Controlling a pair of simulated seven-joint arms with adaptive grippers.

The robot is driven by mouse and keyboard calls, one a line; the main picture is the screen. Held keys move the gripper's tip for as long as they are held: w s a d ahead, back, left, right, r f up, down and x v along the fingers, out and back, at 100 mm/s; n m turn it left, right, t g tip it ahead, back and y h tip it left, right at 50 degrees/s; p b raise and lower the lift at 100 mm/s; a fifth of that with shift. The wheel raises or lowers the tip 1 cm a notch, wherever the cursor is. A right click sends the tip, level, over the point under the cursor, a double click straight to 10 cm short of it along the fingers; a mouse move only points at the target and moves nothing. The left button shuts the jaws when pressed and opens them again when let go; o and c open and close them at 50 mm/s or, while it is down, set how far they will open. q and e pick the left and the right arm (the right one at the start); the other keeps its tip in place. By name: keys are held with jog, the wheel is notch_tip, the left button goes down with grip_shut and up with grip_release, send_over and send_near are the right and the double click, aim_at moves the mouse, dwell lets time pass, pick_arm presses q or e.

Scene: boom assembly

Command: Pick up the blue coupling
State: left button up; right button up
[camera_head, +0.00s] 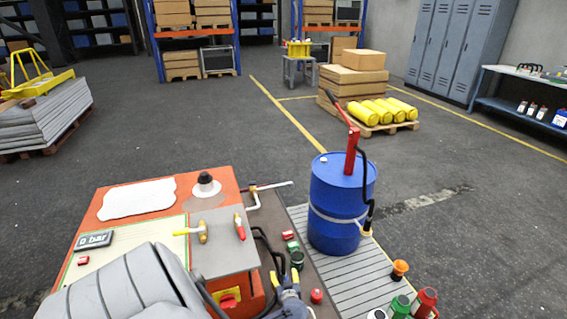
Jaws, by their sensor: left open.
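My left arm comes in from the lower left, and its gripper (287,281) is at the bottom edge, right of the orange-framed bench. The gripper is open, pointing away over the dark strip beside the bench. I cannot make out a blue coupling; it may be hidden by my gripper or arm, or be out of view. A dark green coupling-like part (297,259) stands just beyond the fingertips. A red round part (316,296) lies just right of the gripper. My right gripper is not in view.
A blue drum (337,212) with a red hand pump (351,152) stands on the slatted platform (352,278). Small red parts (288,235) and a black hose (266,243) lie near the gripper. An orange part (400,269) and green and red containers stand right.

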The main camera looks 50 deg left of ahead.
pick_arm(q)
jog(key=shift+a, duration=0.1)
grip_shut()
dwell(0.5)
